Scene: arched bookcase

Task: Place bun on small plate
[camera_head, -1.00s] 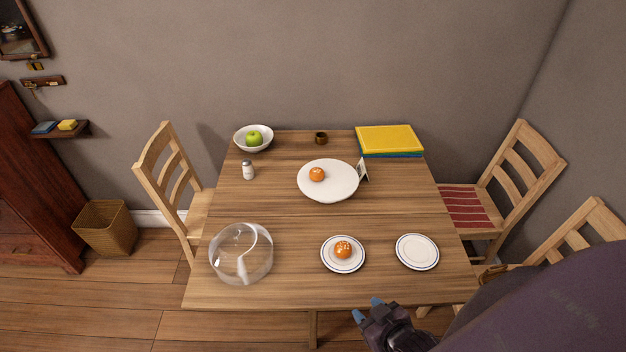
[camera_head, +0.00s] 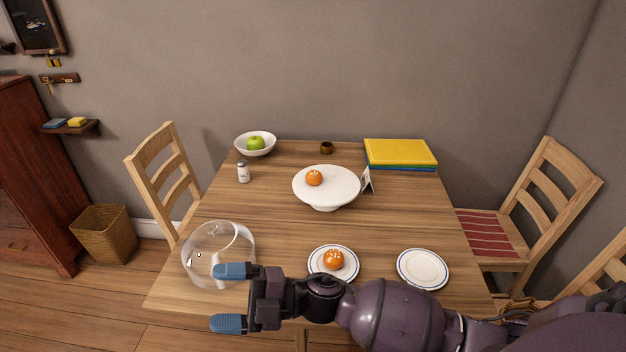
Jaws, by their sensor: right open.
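A round orange-brown bun with white specks (camera_head: 333,259) sits on a small blue-rimmed plate (camera_head: 314,266) near the table's front edge. A second small plate (camera_head: 423,269) to its right is empty. Another orange-brown round thing, which looks like a bun (camera_head: 314,178), sits on a white raised stand (camera_head: 335,190) at the middle of the table. My right gripper (camera_head: 231,297) is open and empty at the table's front left, with its blue fingertips pointing left. Its upper finger overlaps the clear dome in the picture. My left gripper is not in view.
The clear dome (camera_head: 215,242) stands at the front left. A white bowl with a green apple (camera_head: 256,143), a shaker (camera_head: 243,172), a small brown cup (camera_head: 327,148), a small card (camera_head: 367,181) and yellow-topped books (camera_head: 400,152) stand farther back. The table (camera_head: 260,215) is bare between dome and stand.

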